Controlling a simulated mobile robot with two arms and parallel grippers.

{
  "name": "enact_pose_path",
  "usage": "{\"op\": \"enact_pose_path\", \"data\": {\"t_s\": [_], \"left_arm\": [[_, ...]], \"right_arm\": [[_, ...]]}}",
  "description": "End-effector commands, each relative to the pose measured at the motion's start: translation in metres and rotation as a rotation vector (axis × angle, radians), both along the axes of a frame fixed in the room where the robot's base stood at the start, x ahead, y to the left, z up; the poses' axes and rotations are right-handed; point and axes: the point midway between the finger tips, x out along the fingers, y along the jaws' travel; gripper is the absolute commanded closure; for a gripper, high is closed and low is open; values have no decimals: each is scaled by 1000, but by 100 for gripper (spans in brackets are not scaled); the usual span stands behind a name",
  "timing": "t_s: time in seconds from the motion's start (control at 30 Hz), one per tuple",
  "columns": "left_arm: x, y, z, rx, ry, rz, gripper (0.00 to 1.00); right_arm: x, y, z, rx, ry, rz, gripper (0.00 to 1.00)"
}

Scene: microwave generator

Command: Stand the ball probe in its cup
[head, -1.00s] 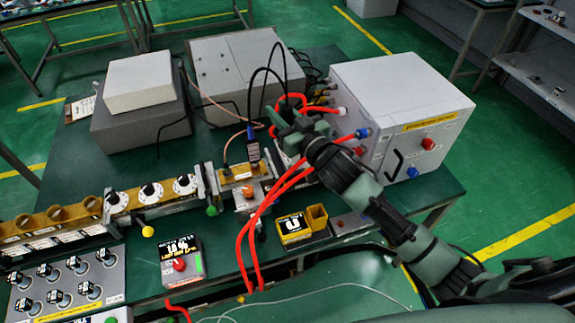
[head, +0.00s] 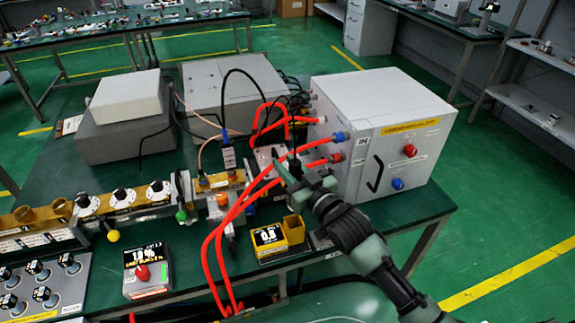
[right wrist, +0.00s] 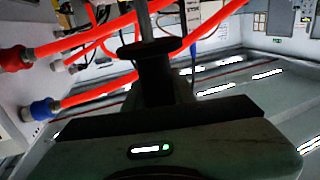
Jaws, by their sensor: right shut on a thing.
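My right gripper (head: 290,172) is shut on the ball probe, in front of the white box's left side. In the right wrist view, the probe's dark flanged handle (right wrist: 153,80) stands between the jaws, with a grey rod rising out of the top of the frame. The ball end cannot be made out. The cup, a yellow open-topped holder (head: 294,230), stands beside the yellow meter (head: 269,241) near the table's front edge. The gripper is above and behind the cup, apart from it. I see no probe in the cup. My left gripper is not in view.
The white box (head: 375,135) has red hoses (head: 225,220) looping left and down past the meter. A waveguide bench (head: 140,198) runs along the left. A small display box (head: 148,272) stands at the front.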

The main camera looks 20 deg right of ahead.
Motion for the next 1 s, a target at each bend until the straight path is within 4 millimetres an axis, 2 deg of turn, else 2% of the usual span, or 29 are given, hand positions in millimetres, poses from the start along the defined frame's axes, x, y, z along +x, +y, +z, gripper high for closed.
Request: {"op": "enact_pose_path", "data": {"t_s": [0.03, 0.4, 1.0], "left_arm": [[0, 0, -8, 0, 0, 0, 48], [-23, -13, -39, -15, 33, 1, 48], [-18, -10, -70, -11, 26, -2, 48]], "right_arm": [[0, 0, -8, 0, 0, 0, 100], [0, 0, -38, 0, 0, 0, 100], [0, 0, -85, 0, -1, 0, 100]]}}
